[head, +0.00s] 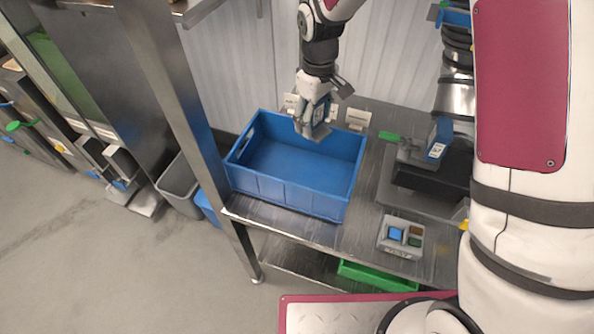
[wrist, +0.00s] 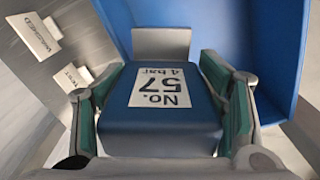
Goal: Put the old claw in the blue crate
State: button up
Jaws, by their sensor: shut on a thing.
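My gripper (head: 316,132) is shut on a claw with a blue body (wrist: 160,125), which bears a white label reading "No. 57, 4 bar". In the wrist view the two gripper fingers (wrist: 162,108) press on its sides. In the head view the held claw (head: 322,108) is partly hidden by the gripper. The blue crate (head: 285,196) stands on the metal table, empty as far as I see. My gripper hangs over its back right part, near the back rim. The crate also shows in the wrist view (wrist: 270,50), beside and beyond the claw.
A second blue-bodied claw (head: 438,140) rests on a dark stand at the table's right. Small white signs (head: 357,118) stand behind the crate. A button panel (head: 400,237) sits at the front right. A metal post (head: 185,90) rises at the crate's left.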

jog(key=s+a+f+n, duration=0.2)
jog(key=s+a+n, duration=0.2)
send_over(296, 175)
notch_tip(296, 175, down, 4)
jog(key=shift+f, duration=0.25)
jog(key=shift+f+p, duration=0.4)
jog(key=shift+f, duration=2.25)
jog(key=o, duration=1.8)
